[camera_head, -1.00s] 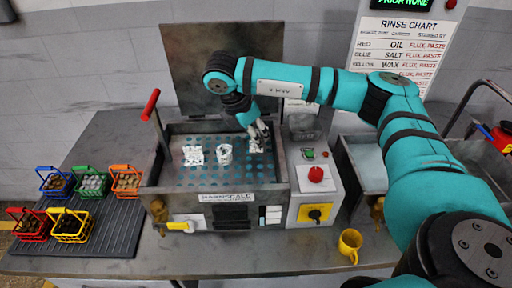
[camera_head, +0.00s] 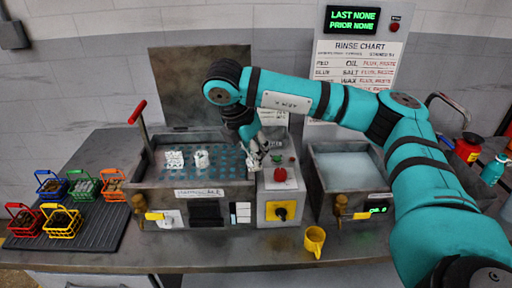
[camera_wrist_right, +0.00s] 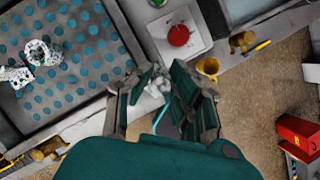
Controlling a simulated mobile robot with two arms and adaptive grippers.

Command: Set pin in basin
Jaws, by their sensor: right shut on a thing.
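My right gripper (camera_head: 262,160) is shut on a small whitish metal piece, likely the pin (camera_wrist_right: 158,86), which shows between the fingertips in the wrist view. The fingers hide much of its shape. The gripper hangs near the right wall of the open left tank (camera_head: 195,188), beside the control box. A grey basin (camera_head: 318,180) with pale liquid stands to the right of the control box, apart from the gripper. My left gripper is not in view.
Two white pieces, a block (camera_head: 174,159) and a ring (camera_head: 201,159), lie on the perforated tank floor. The control box has a red button (camera_head: 280,174). A yellow mug (camera_head: 314,240) stands at the front. Several coloured baskets sit on a black mat (camera_head: 92,235).

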